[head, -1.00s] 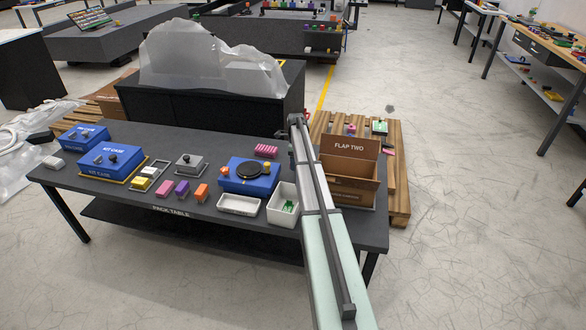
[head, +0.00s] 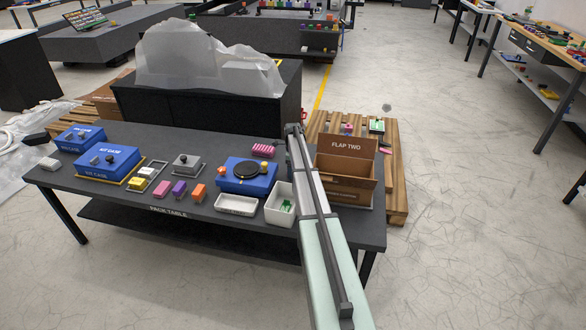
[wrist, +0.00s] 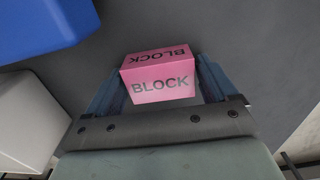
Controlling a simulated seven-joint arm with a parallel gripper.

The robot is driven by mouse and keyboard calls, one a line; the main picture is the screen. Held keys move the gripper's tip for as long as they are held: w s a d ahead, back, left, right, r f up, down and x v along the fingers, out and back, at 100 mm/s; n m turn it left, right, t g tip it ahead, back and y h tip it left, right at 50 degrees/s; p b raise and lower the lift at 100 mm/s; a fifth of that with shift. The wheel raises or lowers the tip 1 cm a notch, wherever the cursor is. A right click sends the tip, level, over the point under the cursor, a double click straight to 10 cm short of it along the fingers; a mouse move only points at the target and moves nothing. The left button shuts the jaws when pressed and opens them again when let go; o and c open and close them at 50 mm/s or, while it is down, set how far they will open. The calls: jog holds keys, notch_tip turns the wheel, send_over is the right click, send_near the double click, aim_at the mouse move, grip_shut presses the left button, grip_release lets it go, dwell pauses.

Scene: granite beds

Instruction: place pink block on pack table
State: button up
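A pink block (wrist: 160,85) with BLOCK printed on two faces sits between the two fingers of my gripper (wrist: 160,88) in the wrist view. The fingers close on its sides. A dark grey surface lies behind it; the gap to that surface cannot be told. The dark grey pack table (head: 110,205) fills the middle of the head view, its name on the front edge. My arm crosses the table's right part and hides the gripper and held block there. Another pink block (head: 162,188) lies on the table's front left half.
A blue unit with a black disc (head: 246,176) and a white bin (head: 280,207) stand left of my arm. An open cardboard box (head: 346,180) stands right of it. A purple block (head: 179,188) and an orange block (head: 199,193) lie farther left. A pallet (head: 396,190) is beyond.

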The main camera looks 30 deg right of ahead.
jog(key=shift+o, duration=1.1)
jog(key=shift+r, duration=0.1)
notch_tip(320, 180, up, 12)
jog(key=shift+a, duration=0.1)
